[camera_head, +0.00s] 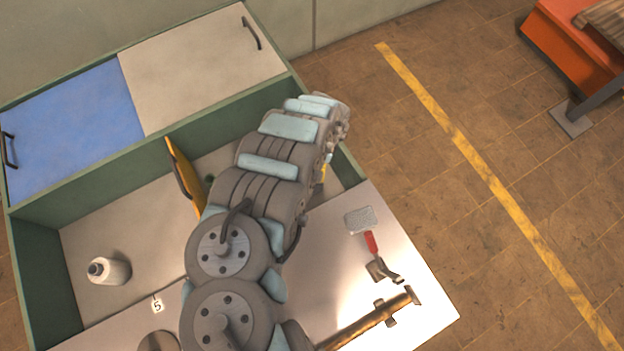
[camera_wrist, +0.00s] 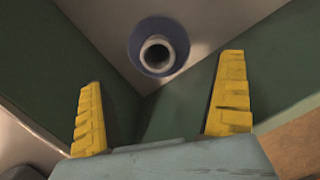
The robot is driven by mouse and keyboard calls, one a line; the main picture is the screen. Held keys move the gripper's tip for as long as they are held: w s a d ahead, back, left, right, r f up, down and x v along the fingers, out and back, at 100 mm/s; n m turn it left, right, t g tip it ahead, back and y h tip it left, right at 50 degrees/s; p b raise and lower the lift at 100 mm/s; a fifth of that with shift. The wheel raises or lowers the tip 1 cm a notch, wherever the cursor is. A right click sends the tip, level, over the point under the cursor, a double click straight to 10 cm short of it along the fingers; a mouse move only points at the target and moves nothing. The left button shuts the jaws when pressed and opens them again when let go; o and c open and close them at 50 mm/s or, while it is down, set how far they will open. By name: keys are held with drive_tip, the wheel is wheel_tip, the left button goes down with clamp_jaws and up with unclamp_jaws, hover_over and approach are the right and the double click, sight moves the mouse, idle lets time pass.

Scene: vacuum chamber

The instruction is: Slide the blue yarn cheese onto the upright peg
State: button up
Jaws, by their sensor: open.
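The blue yarn cheese (camera_wrist: 179,35) shows end-on in the wrist view, with a pale hollow core at its middle. It sits near a corner of green walls and a light floor. My gripper (camera_wrist: 162,75) is open, its two yellow fingers spread below and to either side of the cheese in the picture. Nothing is between the fingers, and I cannot tell the distance to the cheese. In the head view my arm hides the cheese and most of my gripper; a bit of yellow finger shows beside the arm. I cannot make out the upright peg.
A green-walled cabinet has a blue sliding panel (camera_head: 75,125) and a grey panel (camera_head: 200,65). A white bottle-like thing (camera_head: 115,271) stands inside, left. A yellow board (camera_head: 184,178) leans nearby. A red-handled tool (camera_head: 371,243) and a long brownish tool (camera_head: 365,323) lie right.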

wheel_tip(320, 180, down, 9)
drive_tip(key=a+b, duration=0.1)
drive_tip(key=b, duration=0.2)
drive_tip(key=shift+s+r, duration=0.15)
idle(0.3)
drive_tip(key=shift+a, duration=0.1)
drive_tip(key=c, duration=1)
